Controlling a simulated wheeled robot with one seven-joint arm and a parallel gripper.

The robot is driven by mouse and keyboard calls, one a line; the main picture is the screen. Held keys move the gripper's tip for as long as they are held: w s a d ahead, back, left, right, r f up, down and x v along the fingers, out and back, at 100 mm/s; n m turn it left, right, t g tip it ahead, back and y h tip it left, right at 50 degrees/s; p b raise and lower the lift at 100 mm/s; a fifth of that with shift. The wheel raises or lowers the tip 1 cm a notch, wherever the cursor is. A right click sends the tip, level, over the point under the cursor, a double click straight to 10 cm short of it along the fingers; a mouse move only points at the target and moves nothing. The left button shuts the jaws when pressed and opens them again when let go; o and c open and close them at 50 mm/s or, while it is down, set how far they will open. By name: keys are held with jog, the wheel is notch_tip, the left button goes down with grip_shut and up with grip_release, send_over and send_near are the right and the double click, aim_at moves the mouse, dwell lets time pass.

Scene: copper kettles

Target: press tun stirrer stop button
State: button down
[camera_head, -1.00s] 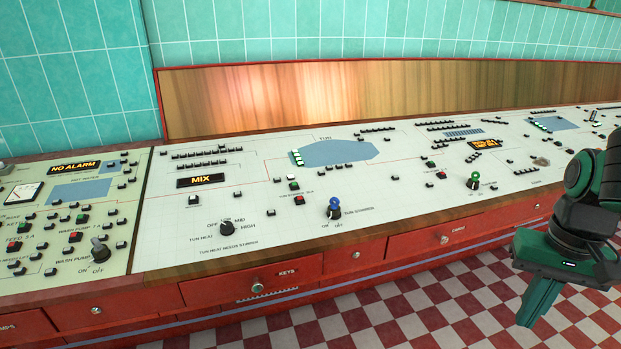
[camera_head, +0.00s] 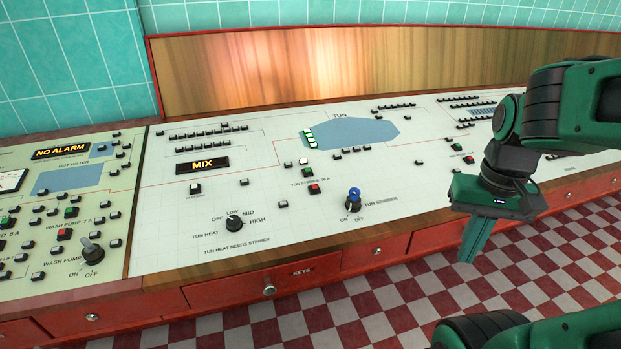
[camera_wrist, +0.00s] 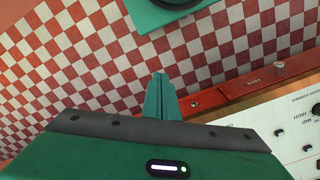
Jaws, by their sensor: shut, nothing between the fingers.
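The tun stirrer buttons sit on the white console panel (camera_head: 260,215) in the head view, beside the label "TUN STIRRER". A red button (camera_head: 314,188) lies just below and right of a green button (camera_head: 307,172). A blue-topped tun stirrer switch (camera_head: 354,198) stands to their right, marked ON and OFF. My gripper (camera_head: 468,258) is shut and empty, pointing down over the floor in front of the console, right of the buttons. In the wrist view the closed fingers (camera_wrist: 160,95) show above the checkered floor, apart from the console.
A black tun heat knob (camera_head: 234,223) stands left of the buttons. Red drawers, one labelled KEYS (camera_head: 290,280), form the console front, with a wooden front edge (camera_head: 300,241). The display reads MIX (camera_head: 202,165). The checkered floor (camera_head: 370,305) before the console is clear.

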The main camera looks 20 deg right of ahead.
notch_tip(320, 180, up, 7)
jog(key=n+t, duration=0.2)
jog(key=n, duration=0.4)
send_over(315, 187)
jog(key=s, duration=0.3)
jog(key=shift+s, duration=0.15)
jog(key=w+f, duration=0.1)
jog(key=f, duration=0.7)
jog(key=w+f, duration=0.1)
jog(key=f, duration=0.4)
jog(key=shift+w+f, duration=0.1)
jog(key=shift+w, duration=0.2)
jog(key=shift+f, duration=0.25)
